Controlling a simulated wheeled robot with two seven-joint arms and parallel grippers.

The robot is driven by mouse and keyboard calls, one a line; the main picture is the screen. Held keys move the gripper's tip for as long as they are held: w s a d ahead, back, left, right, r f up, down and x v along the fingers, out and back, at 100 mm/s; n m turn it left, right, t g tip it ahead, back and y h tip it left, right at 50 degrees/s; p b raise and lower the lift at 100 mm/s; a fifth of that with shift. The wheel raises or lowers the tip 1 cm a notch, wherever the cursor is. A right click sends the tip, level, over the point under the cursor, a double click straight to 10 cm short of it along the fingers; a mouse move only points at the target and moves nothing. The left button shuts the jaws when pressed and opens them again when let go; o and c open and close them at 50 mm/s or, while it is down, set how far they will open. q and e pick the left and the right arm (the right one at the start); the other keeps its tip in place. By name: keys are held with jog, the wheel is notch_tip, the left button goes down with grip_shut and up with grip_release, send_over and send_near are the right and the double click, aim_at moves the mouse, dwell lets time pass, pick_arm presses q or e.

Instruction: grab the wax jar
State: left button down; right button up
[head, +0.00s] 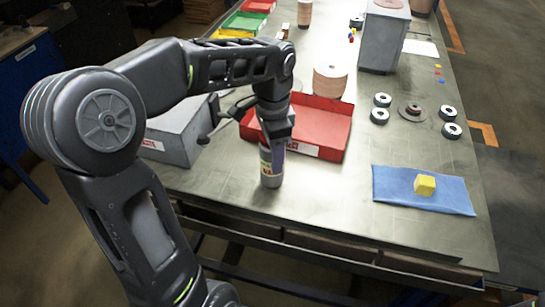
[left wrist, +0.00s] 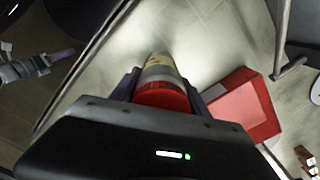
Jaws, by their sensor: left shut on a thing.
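The wax jar (head: 271,168) appears to be the upright cylinder with a grey body and a coloured label near the table's front edge. In the left wrist view the jar (left wrist: 162,92) shows a red top and a pale body. My left gripper (head: 273,138) comes down on it from above. In the left wrist view the fingers of the gripper (left wrist: 160,88) are on both sides of it, shut on it. The jar's upper part is hidden by the gripper in the head view. My right gripper is not in view.
A red tray (head: 322,130) lies just behind the jar. A grey box (head: 178,135) stands to the left. A blue cloth (head: 395,187) with a yellow cube (head: 425,184) lies to the right. Several discs (head: 379,115) lie beyond it. Bare tabletop lies between jar and cloth.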

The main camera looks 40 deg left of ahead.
pick_arm(q)
notch_tip(320, 180, up, 9)
jog(key=shift+f+p, duration=0.1)
jog(key=shift+p, duration=0.4)
dwell(0.3)
